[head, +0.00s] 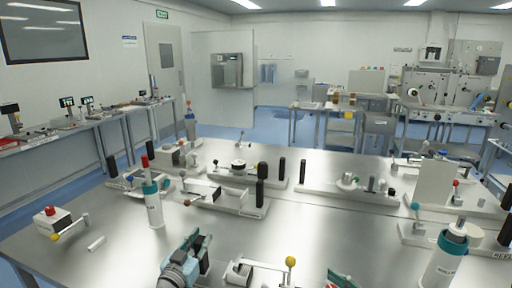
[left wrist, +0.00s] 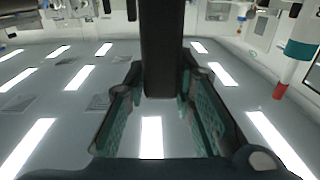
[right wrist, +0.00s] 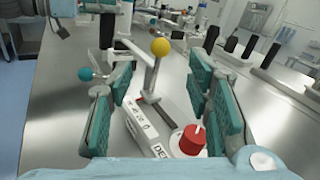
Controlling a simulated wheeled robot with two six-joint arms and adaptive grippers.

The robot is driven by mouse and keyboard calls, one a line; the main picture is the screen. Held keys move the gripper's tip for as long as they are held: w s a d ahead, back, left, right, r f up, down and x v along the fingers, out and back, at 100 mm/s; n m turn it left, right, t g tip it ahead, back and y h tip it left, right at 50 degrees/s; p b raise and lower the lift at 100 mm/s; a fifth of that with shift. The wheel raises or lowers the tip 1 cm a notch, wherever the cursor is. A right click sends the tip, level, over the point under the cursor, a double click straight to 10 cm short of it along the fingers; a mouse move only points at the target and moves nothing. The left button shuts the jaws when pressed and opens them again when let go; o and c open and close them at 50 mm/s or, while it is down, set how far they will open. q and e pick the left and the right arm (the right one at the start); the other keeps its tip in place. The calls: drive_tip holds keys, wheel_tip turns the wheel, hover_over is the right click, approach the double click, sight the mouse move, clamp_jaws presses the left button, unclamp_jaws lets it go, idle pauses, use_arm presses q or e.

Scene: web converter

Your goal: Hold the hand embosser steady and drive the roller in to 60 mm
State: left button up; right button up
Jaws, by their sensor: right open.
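A white fixture (head: 238,273), likely the hand embosser, stands at the front middle of the table, with a yellow ball lever (head: 290,261). The right wrist view shows the yellow ball (right wrist: 160,47) on a silver post, a red knob (right wrist: 192,140) and a partly hidden label. No roller can be made out clearly. My left gripper (head: 192,248) is beside the fixture; in the left wrist view its pads (left wrist: 163,105) appear to close on a black upright handle (left wrist: 162,45). My right gripper (head: 340,282) is open and empty; its pads (right wrist: 160,90) stand either side of the lever, apart from it.
A teal-and-white cylinder (head: 152,205) stands to the left and another (head: 445,255) to the right. Several fixtures with black handles line the back. The table's middle is mostly bare.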

use_arm(q)
drive_tip(key=shift+o, duration=1.3)
drive_tip(key=shift+f, duration=0.15)
drive_tip(key=shift+w+a, duration=0.1)
drive_tip(key=shift+w, duration=0.05)
drive_tip(key=v, duration=1.2)
drive_tip(key=shift+w, duration=0.1)
